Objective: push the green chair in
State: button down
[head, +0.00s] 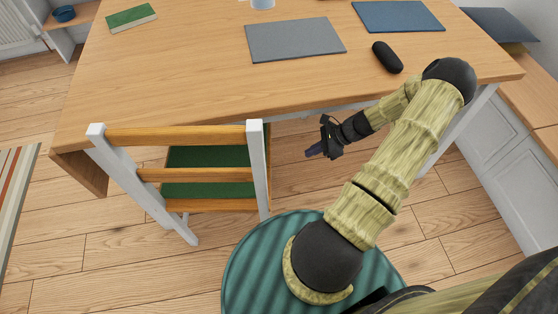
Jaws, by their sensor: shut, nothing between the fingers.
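The green chair (176,175) stands at the near side of the wooden table (180,60), at the left. It has white posts, wooden back slats and a dark green seat (208,156) seen through the slats. The front of the seat is hidden behind the top slat and close to the table edge. My gripper (315,152) is shut and empty, to the right of the chair and near the table's front edge. A clear gap separates it from the chair's right post (258,165). The chair's lower legs are partly out of sight.
A white cabinet (500,170) stands at the right. A striped rug (14,190) lies at the left. Wooden floor (130,262) is clear behind the chair.

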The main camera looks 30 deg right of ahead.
jog(key=shift+f, duration=0.1)
jog(key=w+a+r+b+x, duration=0.1)
jog(key=a+r+b+x, duration=0.1)
jog(key=x, duration=1)
jog(key=shift+a+f+b, duration=0.2)
jog(key=shift+b, duration=0.4)
jog(key=shift+w+d, duration=0.1)
